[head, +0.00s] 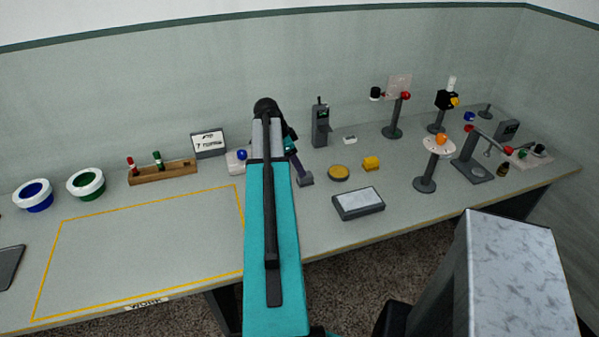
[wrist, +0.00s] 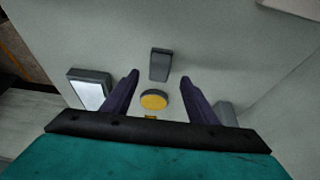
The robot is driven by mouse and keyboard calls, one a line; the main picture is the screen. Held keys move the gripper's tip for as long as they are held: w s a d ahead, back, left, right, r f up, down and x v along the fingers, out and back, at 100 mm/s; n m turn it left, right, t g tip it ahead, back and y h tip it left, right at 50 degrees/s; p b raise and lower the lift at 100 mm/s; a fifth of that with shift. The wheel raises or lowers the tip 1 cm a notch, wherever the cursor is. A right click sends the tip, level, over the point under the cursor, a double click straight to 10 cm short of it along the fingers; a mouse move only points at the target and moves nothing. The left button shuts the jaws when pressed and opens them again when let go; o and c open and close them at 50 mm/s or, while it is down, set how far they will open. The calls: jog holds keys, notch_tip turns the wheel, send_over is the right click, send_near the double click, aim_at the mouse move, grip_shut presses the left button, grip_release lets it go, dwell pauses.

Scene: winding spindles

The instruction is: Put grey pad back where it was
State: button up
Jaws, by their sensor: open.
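The grey pad appears to be the small dark grey block (wrist: 160,64) at the upper middle of the wrist view. It also shows in the head view (head: 307,180), partly hidden behind a finger. My gripper (wrist: 160,78) is open with two purple fingers. In the wrist view the pad lies between and slightly beyond the fingertips, and neither finger visibly touches it. In the head view my gripper (head: 297,163) is mostly hidden behind my arm. I cannot tell its height above the pad.
A white-topped grey box (head: 358,204) is nearer the front edge. A dark upright device (head: 320,123) stands behind. The yellow-outlined area (head: 140,250) at left is clear.

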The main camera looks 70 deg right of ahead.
jog(key=shift+b+v, duration=0.6)
jog(key=shift+v, duration=1.75)
jog(key=shift+s+f, duration=0.1)
